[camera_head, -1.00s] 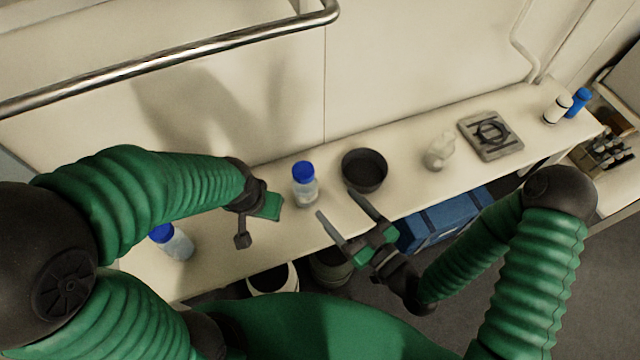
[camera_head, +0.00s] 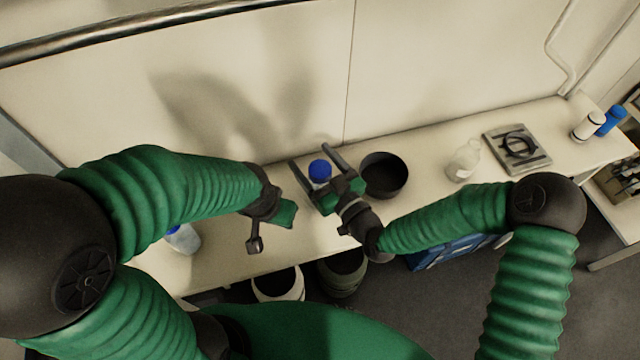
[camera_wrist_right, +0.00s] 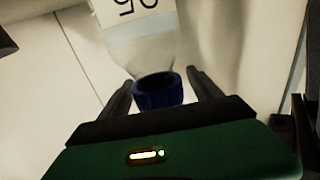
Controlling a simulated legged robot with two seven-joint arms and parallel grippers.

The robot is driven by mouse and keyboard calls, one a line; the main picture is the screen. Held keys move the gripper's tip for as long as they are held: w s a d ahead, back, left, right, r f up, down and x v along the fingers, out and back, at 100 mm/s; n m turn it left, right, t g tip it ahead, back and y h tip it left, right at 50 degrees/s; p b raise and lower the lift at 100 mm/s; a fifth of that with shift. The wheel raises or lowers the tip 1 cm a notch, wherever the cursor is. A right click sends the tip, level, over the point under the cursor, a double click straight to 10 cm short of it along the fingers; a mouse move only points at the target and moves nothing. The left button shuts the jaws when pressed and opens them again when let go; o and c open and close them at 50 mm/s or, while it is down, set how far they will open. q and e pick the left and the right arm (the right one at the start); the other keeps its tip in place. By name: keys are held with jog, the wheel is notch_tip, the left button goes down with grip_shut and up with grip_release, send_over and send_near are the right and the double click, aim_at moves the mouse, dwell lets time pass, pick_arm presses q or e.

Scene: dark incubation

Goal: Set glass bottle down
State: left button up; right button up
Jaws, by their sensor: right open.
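A glass bottle with a blue cap (camera_head: 320,170) stands on the bench, left of the dark bowl. My right gripper (camera_head: 314,160) is open, with its two fingers on either side of this bottle; the gripper hides most of the bottle's body. In the right wrist view the blue cap (camera_wrist_right: 158,91) and the clear labelled body (camera_wrist_right: 140,35) show between and beyond the fingers, with gaps beside the cap. A second blue-capped bottle (camera_head: 183,239) stands at the left, partly behind my left arm. My left gripper (camera_head: 270,232) hangs over the bench, its finger opening unclear.
The dark bowl (camera_head: 384,176) is close to my right gripper. A clear bottle (camera_head: 464,160) and a grey plate device (camera_head: 517,148) stand further right. White (camera_head: 587,126) and blue (camera_head: 612,120) containers are at the bench's (camera_head: 440,135) far right. Bins (camera_head: 278,284) stand below the front edge.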

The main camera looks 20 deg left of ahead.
jog(key=shift+w+a+f, duration=0.1)
jog(key=shift+w+a, duration=0.1)
jog(key=shift+d, duration=0.1)
grip_shut()
